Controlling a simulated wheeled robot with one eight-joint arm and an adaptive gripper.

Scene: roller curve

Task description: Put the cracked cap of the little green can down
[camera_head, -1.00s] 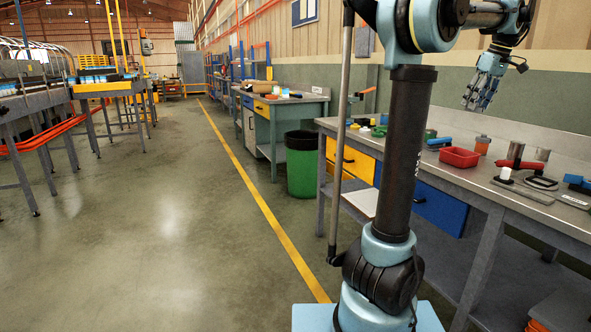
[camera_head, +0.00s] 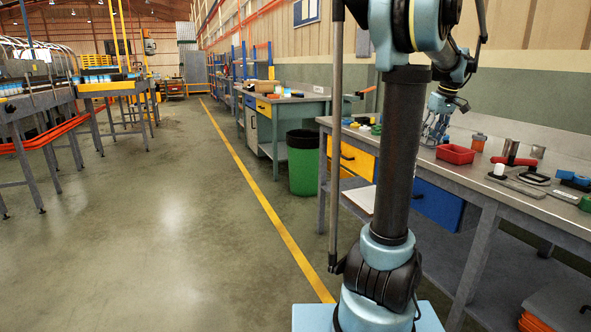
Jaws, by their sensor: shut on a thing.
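My gripper (camera_head: 432,138) hangs low over the bench (camera_head: 492,201), partly behind my arm's column, left of the red tray. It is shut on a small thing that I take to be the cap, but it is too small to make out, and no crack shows. A small green thing (camera_head: 376,129) stands on the bench left of my column. I cannot tell whether it is the green can. Whether the gripper or its load touches the bench cannot be told.
A red tray (camera_head: 455,154) and an orange jar (camera_head: 478,142) stand right of my gripper. A red-handled tool (camera_head: 512,158) and a white cylinder (camera_head: 499,170) lie further right. A green bin (camera_head: 303,160) stands on the floor. The aisle at left is clear.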

